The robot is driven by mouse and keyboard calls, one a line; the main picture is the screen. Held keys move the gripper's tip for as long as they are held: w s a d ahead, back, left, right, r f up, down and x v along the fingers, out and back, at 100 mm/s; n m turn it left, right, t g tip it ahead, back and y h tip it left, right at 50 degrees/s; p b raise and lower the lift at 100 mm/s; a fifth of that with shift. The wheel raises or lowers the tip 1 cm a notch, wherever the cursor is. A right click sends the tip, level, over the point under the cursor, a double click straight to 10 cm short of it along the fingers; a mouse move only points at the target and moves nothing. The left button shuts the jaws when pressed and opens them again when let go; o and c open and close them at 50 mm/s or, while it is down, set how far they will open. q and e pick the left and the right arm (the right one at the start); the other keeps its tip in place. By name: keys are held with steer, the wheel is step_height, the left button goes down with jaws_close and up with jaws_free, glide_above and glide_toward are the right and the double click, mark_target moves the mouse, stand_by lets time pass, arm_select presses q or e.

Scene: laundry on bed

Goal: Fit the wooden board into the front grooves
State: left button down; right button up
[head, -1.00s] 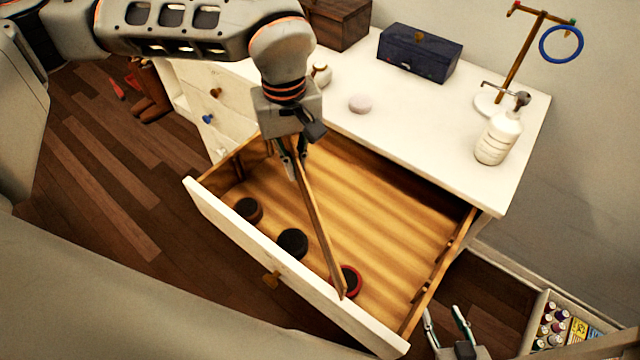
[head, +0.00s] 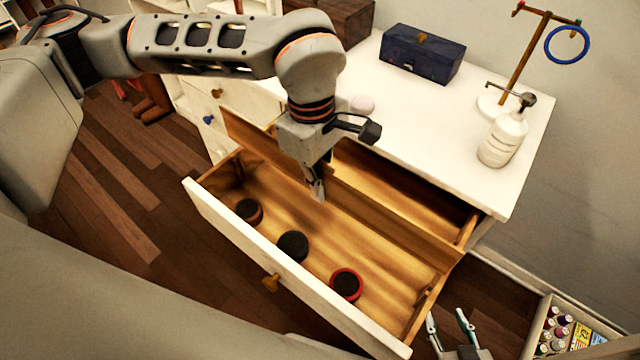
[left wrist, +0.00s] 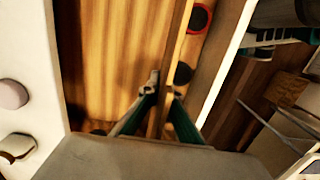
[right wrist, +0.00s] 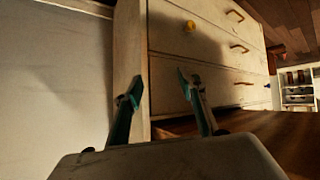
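The wooden board (head: 395,218) stands on edge across the open drawer (head: 240,221), roughly parallel to its front. Its left end appears higher than the drawer's left wall; its right end is near the right wall's grooves (head: 425,295). I cannot tell whether either end sits in a groove. My left gripper (head: 318,192) is over the board's middle, with its fingers on either side of it. The left wrist view shows the board (left wrist: 180,30) between these closely flanking fingers (left wrist: 164,92). My right gripper (head: 447,322) is open and empty outside the drawer's right end; its fingers (right wrist: 158,85) are apart.
Several dark round items, including a red-rimmed one (head: 346,285), lie in the drawer's front part. The white dresser top (head: 430,125) holds a dark blue box (head: 421,54), a white bottle (head: 503,138) and a ring stand (head: 525,60). A crate of small bottles (head: 595,325) stands at lower right.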

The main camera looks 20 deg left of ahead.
arm_select(q)
steer(key=shift+f+b, duration=0.65)
steer(key=shift+f, duration=0.65)
step_height(320, 180, down, 3)
steer(key=shift+f+b, duration=0.15)
steer(key=shift+b, duration=0.55)
arm_select(e)
steer(key=shift+w+d+f, duration=0.15)
steer(key=shift+f, duration=0.3)
steer(key=shift+w+d+f, duration=0.15)
steer(key=shift+f, duration=0.25)
steer(key=shift+s+f, duration=0.2)
steer(key=shift+s, duration=0.1)
steer(key=shift+w+r, duration=0.15)
steer(key=shift+r, duration=0.15)
arm_select(q)
steer(key=b, duration=0.2)
glide_above(321, 237)
steer(key=shift+w+a+f, duration=0.1)
steer(key=shift+a+f, duration=0.05)
steer(key=shift+f, duration=3.55)
arm_select(e)
steer(key=shift+g, duration=0.4)
steer(key=shift+s+f, duration=0.35)
steer(key=shift+f, duration=0.4)
steer(key=shift+s+f, duration=0.4)
steer(key=shift+f, duration=0.4)
steer(key=shift+s+f, duration=0.35)
steer(key=shift+f, duration=0.4)
